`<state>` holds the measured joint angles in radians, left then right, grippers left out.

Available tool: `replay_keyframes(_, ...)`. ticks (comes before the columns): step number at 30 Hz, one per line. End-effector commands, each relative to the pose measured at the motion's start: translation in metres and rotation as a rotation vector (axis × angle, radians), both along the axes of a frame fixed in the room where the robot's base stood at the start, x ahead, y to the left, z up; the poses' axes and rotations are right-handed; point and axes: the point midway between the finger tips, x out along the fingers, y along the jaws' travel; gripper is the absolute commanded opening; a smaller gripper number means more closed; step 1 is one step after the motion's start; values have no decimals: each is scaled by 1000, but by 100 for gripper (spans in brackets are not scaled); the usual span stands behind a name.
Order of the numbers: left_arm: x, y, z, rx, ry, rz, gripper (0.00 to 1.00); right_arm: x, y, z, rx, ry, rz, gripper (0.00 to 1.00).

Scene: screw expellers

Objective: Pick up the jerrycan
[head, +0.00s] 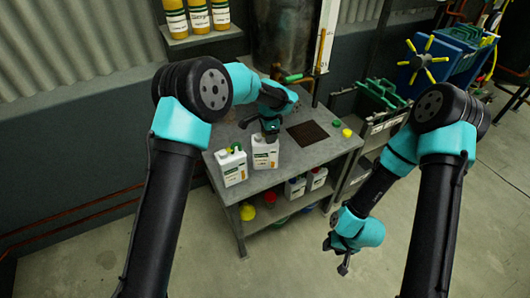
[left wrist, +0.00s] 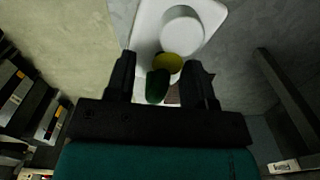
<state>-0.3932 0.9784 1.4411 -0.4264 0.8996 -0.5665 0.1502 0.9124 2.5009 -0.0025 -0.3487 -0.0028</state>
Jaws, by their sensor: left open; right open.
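Two white jerrycans with labels stand upright on the grey table: the left jerrycan (head: 232,170) has a green and a yellow part at its top, and the right jerrycan (head: 264,158) is beside it. My left gripper (head: 270,136) is over the top of the right jerrycan and partly hides it. In the left wrist view, the open fingers of my left gripper (left wrist: 160,82) stand either side of a green part and a yellow part, with a white jerrycan (left wrist: 147,27) just beyond. Whether the fingers touch it is unclear. My right gripper (head: 343,262) is open and empty, low to the right of the table.
The table (head: 300,158) also bears a dark square plate (head: 307,133), a green cap (head: 336,124) and a yellow cap (head: 347,132). More white containers (head: 316,179) stand on the lower shelf. A tall metal drum (head: 281,38) is behind. Floor in front is clear.

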Motion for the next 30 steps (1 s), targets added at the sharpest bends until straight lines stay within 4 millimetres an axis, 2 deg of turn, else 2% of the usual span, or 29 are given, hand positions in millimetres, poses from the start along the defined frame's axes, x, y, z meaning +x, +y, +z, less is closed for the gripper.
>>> replay_keyframes(14, 0, 0, -1, -1, -1, 0, 49, 0, 0, 0, 0, 0, 0, 42)
replay_keyframes(30, 0, 0, -1, -1, -1, 0, 0, 0, 0, 0, 0, 0, 0, 42)
